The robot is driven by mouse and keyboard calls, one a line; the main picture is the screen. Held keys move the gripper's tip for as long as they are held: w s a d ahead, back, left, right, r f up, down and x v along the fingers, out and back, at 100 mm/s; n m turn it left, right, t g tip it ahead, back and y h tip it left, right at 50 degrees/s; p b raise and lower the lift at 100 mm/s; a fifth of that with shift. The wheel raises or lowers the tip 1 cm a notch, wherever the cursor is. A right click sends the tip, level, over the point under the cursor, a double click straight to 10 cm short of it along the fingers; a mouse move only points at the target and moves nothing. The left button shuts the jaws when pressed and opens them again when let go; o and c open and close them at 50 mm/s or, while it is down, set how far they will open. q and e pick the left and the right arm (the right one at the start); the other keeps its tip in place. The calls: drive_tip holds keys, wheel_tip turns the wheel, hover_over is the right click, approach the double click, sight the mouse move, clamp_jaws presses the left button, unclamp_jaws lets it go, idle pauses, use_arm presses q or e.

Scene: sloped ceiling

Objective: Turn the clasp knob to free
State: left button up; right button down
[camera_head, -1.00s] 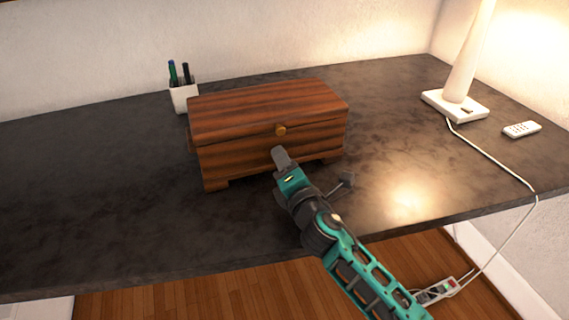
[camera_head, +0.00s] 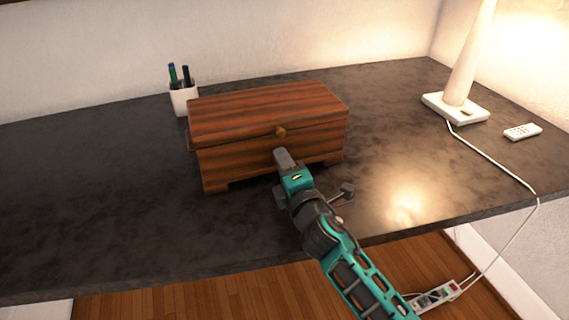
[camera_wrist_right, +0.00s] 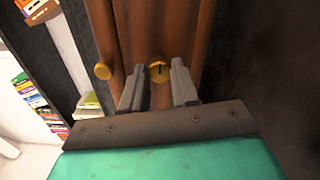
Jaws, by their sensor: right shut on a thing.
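The wooden box (camera_head: 240,150) with dark striped grain stands on the desk with its lid down. A round brass knob (camera_head: 280,131) sits at the lid's front edge; it also shows left of the fingers in the right wrist view (camera_wrist_right: 102,71). The brass clasp knob (camera_wrist_right: 158,70), with a dark slot, shows between the fingers in the right wrist view. In the head view the gripper hides it. My right gripper (camera_head: 283,156) is at the box front below the lid knob, shut on the clasp knob (camera_wrist_right: 158,84). My left gripper is not in view.
A white pen cup (camera_head: 184,100) stands behind the box at the left. A white lamp (camera_head: 456,106) and a remote (camera_head: 522,132) are at the right, with a cord over the desk edge. The dark desk (camera_head: 90,190) is clear left of the box.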

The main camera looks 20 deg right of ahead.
drive_tip(key=c, duration=0.8)
unclamp_jaws()
drive_tip(key=shift+c, duration=0.2)
drive_tip(key=s, duration=1.1)
drive_tip(key=shift+s+d+f+b, duration=0.1)
drive_tip(key=shift+s+d+b, duration=0.05)
drive_tip(key=shift+b, duration=0.2)
drive_tip(key=shift+s, duration=0.65)
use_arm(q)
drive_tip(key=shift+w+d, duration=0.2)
use_arm(e)
drive_tip(key=shift+s, duration=0.15)
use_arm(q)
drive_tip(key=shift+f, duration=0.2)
